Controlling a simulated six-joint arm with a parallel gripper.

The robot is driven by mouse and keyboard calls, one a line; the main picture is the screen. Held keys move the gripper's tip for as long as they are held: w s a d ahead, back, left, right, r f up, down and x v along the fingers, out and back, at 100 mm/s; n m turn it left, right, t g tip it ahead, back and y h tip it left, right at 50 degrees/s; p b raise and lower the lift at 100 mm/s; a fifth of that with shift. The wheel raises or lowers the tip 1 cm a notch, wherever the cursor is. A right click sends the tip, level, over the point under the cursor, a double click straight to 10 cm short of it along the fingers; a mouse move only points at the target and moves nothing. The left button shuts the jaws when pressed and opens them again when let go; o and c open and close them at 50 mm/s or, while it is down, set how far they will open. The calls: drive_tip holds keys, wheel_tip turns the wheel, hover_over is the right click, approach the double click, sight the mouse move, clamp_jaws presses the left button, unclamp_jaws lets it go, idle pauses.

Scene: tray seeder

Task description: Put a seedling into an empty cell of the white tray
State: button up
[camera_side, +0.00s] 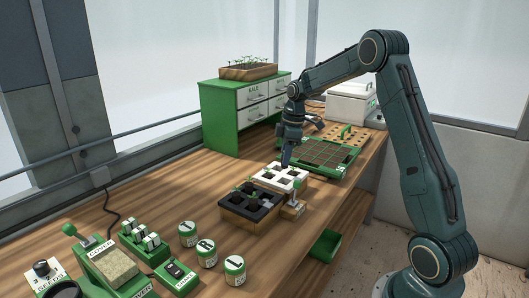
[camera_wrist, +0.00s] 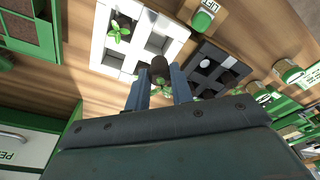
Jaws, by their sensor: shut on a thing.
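My gripper (camera_wrist: 158,77) is shut on a seedling (camera_wrist: 160,68). Its dark brown plug sticks out between the fingertips, and green leaves show between the fingers. In the side view my gripper (camera_side: 286,160) is over the back part of the white tray (camera_side: 258,181); the held seedling cannot be made out there. In the wrist view the white tray (camera_wrist: 136,46) lies just beyond the fingers. One of its cells holds a green-leaved seedling (camera_wrist: 118,29); other visible cells look empty. I cannot tell the plug's height above the tray.
A black tray (camera_side: 262,216) with dark plugs stands in front of the white tray. A brown-celled green tray (camera_side: 322,153) lies behind it. A green drawer cabinet (camera_side: 222,118) stands at the back left. Jars (camera_side: 207,255) and green devices fill the front left.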

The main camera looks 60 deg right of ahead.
drive_tip(key=shift+f, duration=3.15)
drive_tip(key=o, duration=1)
drive_tip(key=shift+r, duration=0.15)
drive_tip(key=r, duration=0.4)
drive_tip(key=s+d+r, duration=0.1)
drive_tip(key=r, duration=0.8)
drive_tip(key=shift+s+d+r, duration=0.15)
drive_tip(key=shift+s+d, duration=0.05)
drive_tip(key=shift+s, duration=0.05)
drive_tip(key=shift+a, duration=0.1)
